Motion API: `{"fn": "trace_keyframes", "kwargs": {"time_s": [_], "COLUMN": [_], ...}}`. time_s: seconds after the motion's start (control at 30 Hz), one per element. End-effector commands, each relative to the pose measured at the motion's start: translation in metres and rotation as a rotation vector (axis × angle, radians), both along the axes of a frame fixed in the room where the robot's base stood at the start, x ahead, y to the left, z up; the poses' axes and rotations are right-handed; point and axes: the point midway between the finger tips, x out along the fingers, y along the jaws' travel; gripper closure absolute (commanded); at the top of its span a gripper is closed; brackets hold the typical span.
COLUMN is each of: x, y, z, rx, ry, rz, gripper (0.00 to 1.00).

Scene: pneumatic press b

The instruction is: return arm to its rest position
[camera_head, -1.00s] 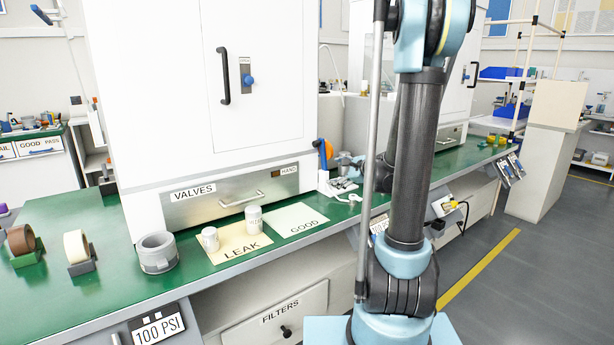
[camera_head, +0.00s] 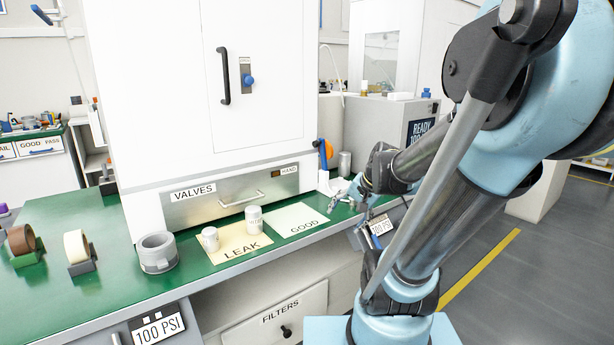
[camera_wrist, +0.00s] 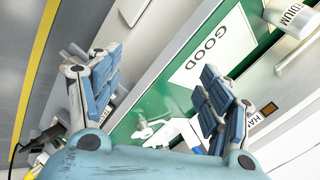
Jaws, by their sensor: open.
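My arm (camera_head: 450,155) fills the right side of the head view, bent, with its forearm reaching down to the left. My gripper (camera_wrist: 155,88) shows in the wrist view with its two blue-padded fingers wide apart and nothing between them. It is over the bench's front edge, beside the GOOD sheet (camera_head: 298,220). The GOOD sheet also shows in the wrist view (camera_wrist: 212,45) and is bare where visible. In the head view the gripper is small and partly hidden by the forearm.
Two white cylinders (camera_head: 254,219) (camera_head: 210,238) stand on the LEAK sheet (camera_head: 236,250). The white VALVES cabinet (camera_head: 165,100) stands behind them. The green bench (camera_head: 120,278) carries a grey ring-shaped holder (camera_head: 157,251) and tape rolls (camera_head: 76,246). Open floor (camera_head: 540,285) lies right.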

Motion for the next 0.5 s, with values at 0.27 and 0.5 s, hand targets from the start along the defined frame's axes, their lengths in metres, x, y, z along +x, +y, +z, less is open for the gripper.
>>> {"fn": "trace_keyframes", "kwargs": {"time_s": [0.27,0.5], "x": [-0.07,-0.116], "y": [-0.027,-0.054], "z": [-0.022,-0.036], "rx": [-0.248,-0.42], "ry": [0.046,0.096], "rz": [0.23,0.399], "gripper": [0.28,0.28]}}
